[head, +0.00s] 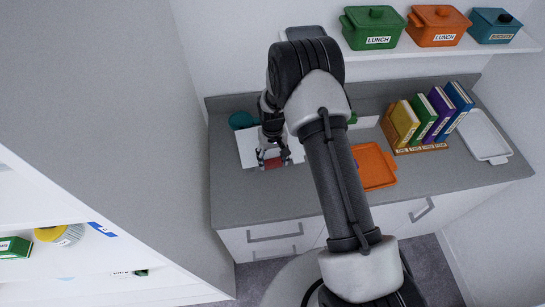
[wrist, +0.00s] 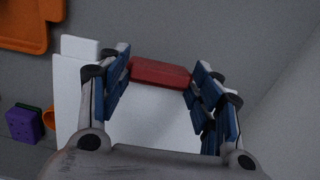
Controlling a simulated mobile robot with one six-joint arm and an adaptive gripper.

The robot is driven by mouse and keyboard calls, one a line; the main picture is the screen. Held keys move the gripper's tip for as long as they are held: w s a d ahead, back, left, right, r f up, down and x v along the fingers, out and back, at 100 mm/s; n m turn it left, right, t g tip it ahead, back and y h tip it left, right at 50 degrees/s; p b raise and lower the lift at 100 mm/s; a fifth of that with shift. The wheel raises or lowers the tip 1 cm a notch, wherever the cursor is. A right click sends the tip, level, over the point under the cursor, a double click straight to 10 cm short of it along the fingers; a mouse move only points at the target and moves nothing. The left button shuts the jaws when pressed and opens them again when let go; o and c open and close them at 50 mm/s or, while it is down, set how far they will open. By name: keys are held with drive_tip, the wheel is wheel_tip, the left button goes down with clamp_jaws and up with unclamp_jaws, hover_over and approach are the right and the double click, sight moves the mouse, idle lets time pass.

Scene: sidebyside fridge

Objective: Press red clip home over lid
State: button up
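The red clip (wrist: 160,74) is a flat red bar lying crosswise between my fingertips in the wrist view. In the head view it shows as a small red patch (head: 274,163) below my gripper (head: 272,159). My gripper (wrist: 161,72) has one blue-padded finger at each end of the clip, and both appear to touch it. A white flat surface (wrist: 150,130) lies under and behind the clip; it also shows in the head view (head: 248,146). I cannot tell whether it is the lid, or whether the clip touches it.
An orange tray (head: 374,167) lies right of my arm on the grey counter (head: 240,205). Books (head: 430,115) and a white tray (head: 483,136) stand farther right. Lunch boxes (head: 375,27) sit on the shelf above. A purple block (wrist: 23,125) shows in the wrist view.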

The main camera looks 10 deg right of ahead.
sight(273, 159)
drive_tip(key=o, duration=0.3)
drive_tip(key=shift+f, duration=0.1)
drive_tip(key=shift+w+r, duration=0.1)
drive_tip(key=shift+r, duration=0.25)
wheel_tip(273, 159, up, 12)
drive_tip(key=shift+w+f, duration=0.2)
drive_tip(key=shift+f, duration=0.05)
